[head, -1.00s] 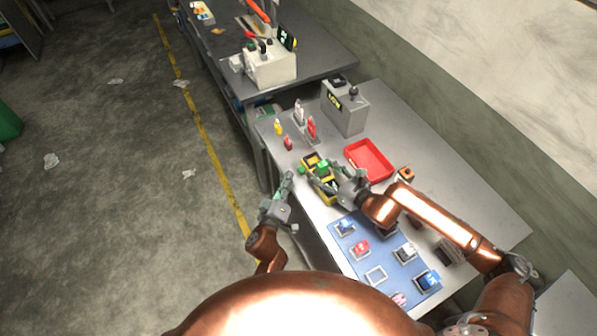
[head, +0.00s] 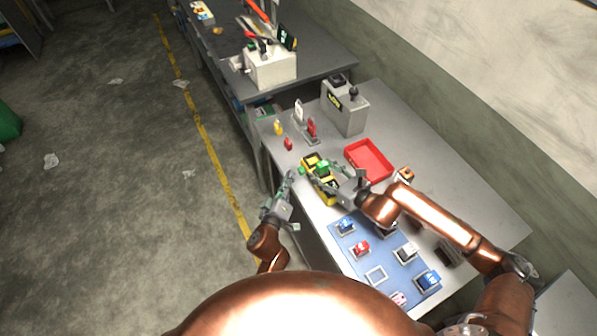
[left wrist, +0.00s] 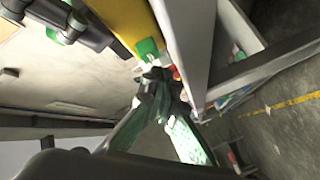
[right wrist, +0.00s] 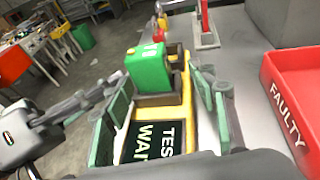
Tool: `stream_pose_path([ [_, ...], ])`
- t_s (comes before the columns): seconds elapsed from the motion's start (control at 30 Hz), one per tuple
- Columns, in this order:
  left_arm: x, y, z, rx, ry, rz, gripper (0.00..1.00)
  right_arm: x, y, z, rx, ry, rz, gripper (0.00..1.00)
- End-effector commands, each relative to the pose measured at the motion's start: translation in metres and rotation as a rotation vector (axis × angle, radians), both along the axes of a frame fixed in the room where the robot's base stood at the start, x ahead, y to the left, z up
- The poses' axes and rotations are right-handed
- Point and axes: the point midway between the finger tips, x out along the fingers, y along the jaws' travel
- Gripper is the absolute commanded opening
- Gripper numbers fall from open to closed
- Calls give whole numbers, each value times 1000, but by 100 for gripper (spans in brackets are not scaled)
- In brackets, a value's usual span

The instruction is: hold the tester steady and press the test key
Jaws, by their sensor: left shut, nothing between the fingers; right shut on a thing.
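The yellow tester (head: 321,190) sits near the table's left edge, with a green block (right wrist: 147,68) in its socket. My left gripper (head: 290,176) is shut and empty, just off the tester's left side. In the left wrist view, a green key (left wrist: 147,47) projects from the tester's yellow side, with my left fingertips (left wrist: 154,76) close by; whether they touch it I cannot tell.
A blue mat (head: 398,262) with several blocks is at the near end. A grey box (head: 345,108) and small red and yellow pieces stand at the far end. The table edge runs beside my left gripper.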

Motion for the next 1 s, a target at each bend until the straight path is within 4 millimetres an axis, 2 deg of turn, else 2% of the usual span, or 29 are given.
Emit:
stream_pose_path([
  [0.03,0,0,0,0,0,0,0,-1,-1,-5,-7,6,-2,11],
  [0.5,0,0,0,0,0,0,0,-1,-2,-5,-7,7,-2,11],
  [1.0,5,-9,1,-6,-1,1,0,-1,-2,-6,-8,8,-3,11],
])
